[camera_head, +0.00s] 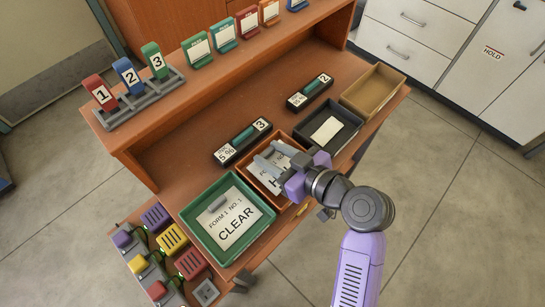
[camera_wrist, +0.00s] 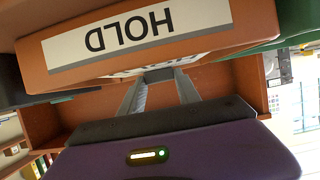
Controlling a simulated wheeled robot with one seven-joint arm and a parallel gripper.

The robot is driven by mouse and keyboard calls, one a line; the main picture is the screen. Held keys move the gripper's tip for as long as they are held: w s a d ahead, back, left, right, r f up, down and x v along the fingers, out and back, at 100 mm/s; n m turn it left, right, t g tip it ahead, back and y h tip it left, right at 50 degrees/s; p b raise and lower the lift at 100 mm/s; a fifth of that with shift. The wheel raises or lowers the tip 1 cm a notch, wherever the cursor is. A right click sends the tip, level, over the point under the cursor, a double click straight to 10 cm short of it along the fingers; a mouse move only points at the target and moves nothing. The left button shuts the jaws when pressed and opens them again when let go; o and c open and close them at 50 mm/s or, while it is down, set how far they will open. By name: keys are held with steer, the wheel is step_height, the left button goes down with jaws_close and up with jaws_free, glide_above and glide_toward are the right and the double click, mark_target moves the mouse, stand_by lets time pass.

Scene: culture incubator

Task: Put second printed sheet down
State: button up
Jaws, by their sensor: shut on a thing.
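The second printed sheet (camera_head: 261,176), white with black print beginning "FO" and a large "H", shows in the orange tray (camera_head: 248,158). My gripper (camera_head: 270,155) reaches over this tray from the right, and its fingers and palm cover much of the sheet. In the wrist view my gripper (camera_wrist: 160,88) is shut on a small grey tab of the sheet. The orange tray's wall, labelled HOLD upside down (camera_wrist: 130,38), fills the upper part, with a sliver of the sheet (camera_wrist: 165,66) below it. I cannot tell whether the sheet touches the tray floor.
The green tray (camera_head: 188,217) at left holds a sheet marked FORM 1, CLEAR (camera_head: 233,222). A dark tray (camera_head: 345,143) with a pale card and an empty tan tray (camera_head: 374,91) stand to the right. Two black numbered holders (camera_head: 242,142) lie behind.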

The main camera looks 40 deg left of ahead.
steer(key=shift+f, duration=0.9)
steer(key=shift+f, duration=0.15)
steer(key=o, duration=1.3)
steer(key=shift+r, duration=0.25)
steer(key=v, duration=1.2)
steer(key=shift+f, duration=0.15)
